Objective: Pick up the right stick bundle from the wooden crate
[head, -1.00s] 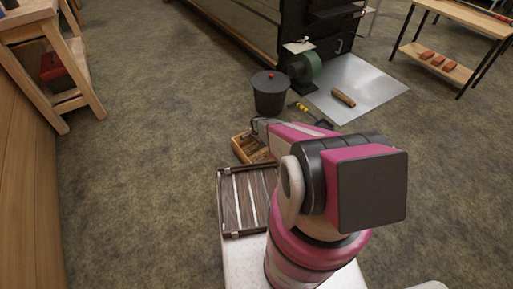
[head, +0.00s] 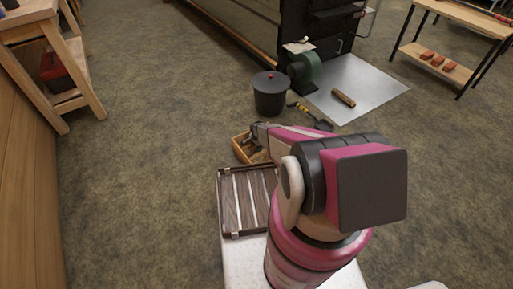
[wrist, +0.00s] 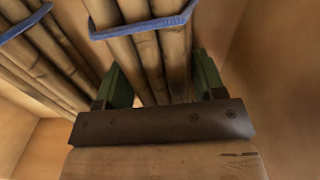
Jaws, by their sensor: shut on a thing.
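The wooden crate (head: 238,149) stands on the floor beyond the slatted rack, partly covered by my arm. In the wrist view, the right stick bundle (wrist: 150,48) is a set of brown sticks tied with a blue band. My gripper (wrist: 160,72) has its green fingers on either side of this bundle and is shut on it. The left stick bundle (wrist: 40,58), also tied with a blue band, lies beside it. Both bundles appear inside the crate's walls (wrist: 268,80). In the head view, the crate's contents are small and mostly hidden.
A dark lidded bucket (head: 270,95) stands just behind the crate. A metal floor sheet (head: 360,82) bearing a log (head: 343,98) lies to its right, by the black evaporator (head: 310,35). Open floor (head: 140,150) lies left of the crate.

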